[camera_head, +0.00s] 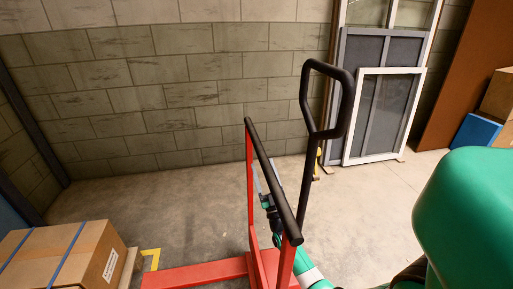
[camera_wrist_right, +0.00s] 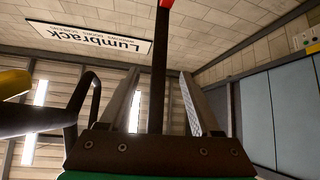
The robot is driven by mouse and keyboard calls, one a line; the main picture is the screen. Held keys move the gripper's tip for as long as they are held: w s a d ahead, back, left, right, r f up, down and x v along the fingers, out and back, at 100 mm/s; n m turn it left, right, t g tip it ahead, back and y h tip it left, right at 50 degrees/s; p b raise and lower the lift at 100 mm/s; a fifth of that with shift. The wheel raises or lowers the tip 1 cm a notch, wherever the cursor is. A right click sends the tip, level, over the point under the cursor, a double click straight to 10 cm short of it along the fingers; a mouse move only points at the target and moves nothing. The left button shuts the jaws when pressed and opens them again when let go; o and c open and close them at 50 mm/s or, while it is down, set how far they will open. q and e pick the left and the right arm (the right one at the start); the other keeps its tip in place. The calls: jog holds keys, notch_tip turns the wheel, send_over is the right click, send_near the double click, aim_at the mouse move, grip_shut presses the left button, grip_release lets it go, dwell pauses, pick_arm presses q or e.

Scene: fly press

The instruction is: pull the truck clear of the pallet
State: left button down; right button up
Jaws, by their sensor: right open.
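The red pallet truck (camera_head: 195,275) stands at the bottom middle of the head view, with a black crossbar (camera_head: 272,180) on its red uprights and a tall black loop handle (camera_head: 346,105). A pallet (camera_head: 131,268), mostly hidden, carries a cardboard box (camera_head: 65,255) at the lower left. My right gripper (camera_head: 268,203) is beside the crossbar, partly hidden behind it. In the right wrist view its two fingers (camera_wrist_right: 164,103) are apart, with the black bar (camera_wrist_right: 159,65) between them; contact cannot be told. The loop handle (camera_wrist_right: 84,105) shows at left there. My left gripper is not in view.
A block wall (camera_head: 180,80) closes the back. Framed windows (camera_head: 385,115) lean against it at right, beside a brown panel (camera_head: 465,70). A blue box (camera_head: 476,133) and cartons are at far right. Concrete floor (camera_head: 180,205) is clear behind the truck. A yellow floor mark (camera_head: 152,257) lies near the pallet.

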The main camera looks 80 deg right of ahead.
aim_at(254, 136)
jog(key=b+x, duration=0.2)
jog(key=x, duration=1)
jog(key=shift+c, duration=0.2)
grip_shut()
dwell(1.0)
